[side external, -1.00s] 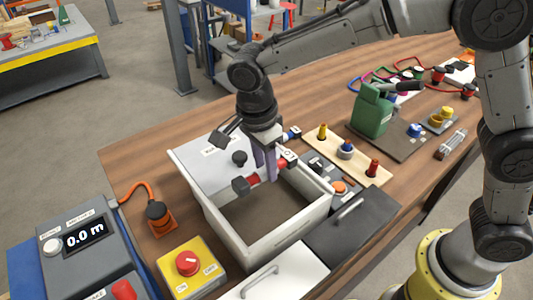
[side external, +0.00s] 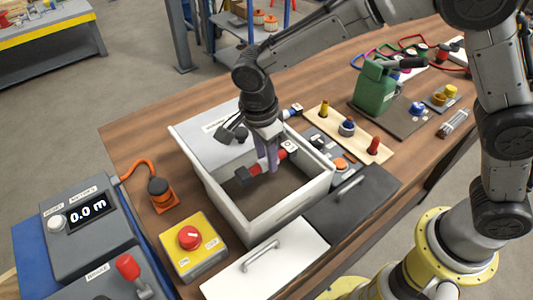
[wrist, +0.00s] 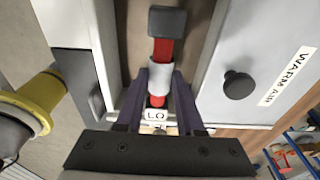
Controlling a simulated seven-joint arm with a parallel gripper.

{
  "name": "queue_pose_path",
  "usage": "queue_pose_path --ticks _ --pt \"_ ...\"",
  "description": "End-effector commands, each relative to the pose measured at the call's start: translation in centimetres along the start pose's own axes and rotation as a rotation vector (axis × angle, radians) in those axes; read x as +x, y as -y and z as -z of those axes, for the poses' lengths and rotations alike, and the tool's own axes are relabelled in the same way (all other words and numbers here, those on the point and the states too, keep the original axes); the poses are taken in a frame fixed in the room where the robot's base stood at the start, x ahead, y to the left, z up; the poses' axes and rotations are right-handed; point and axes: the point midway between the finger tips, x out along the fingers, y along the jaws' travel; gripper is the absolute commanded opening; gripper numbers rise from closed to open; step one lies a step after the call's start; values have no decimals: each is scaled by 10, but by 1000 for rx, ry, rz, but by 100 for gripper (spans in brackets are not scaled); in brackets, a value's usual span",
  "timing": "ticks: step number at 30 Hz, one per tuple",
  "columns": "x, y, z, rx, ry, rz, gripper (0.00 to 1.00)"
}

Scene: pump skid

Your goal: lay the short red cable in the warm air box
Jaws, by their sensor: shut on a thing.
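The short red cable (side external: 281,155) is a stubby red piece with a dark end cap and a white tag at its other end. My gripper (side external: 268,166) is shut on it, fingers pointing down. The wrist view shows the cable (wrist: 163,50) between the fingers (wrist: 160,76), with a pale grey sleeve around it at the grip. The warm air box (side external: 295,208) is white with an open top and a brown-grey floor. The cable is over or just inside its opening; I cannot tell whether it touches the floor. A pale panel labelled WARM AIR (wrist: 275,60) with a dark knob covers the far side.
A yellow box with a red button (side external: 190,238) and an orange-corded plug (side external: 158,188) stand left of the box. A white lid with a handle (side external: 265,268) and a dark handled panel (side external: 352,205) lie in front. A peg board (side external: 345,128) stands at right.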

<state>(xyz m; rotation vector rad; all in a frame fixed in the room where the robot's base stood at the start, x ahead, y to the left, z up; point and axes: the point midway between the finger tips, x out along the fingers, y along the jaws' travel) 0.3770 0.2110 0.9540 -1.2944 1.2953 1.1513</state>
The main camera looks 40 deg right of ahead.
Motion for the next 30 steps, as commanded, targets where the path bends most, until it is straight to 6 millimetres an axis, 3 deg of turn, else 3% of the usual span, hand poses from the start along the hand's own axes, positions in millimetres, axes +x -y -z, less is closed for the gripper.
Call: queue_pose_path --ticks 30 --pt "21 0 -3 0 0 0 0"
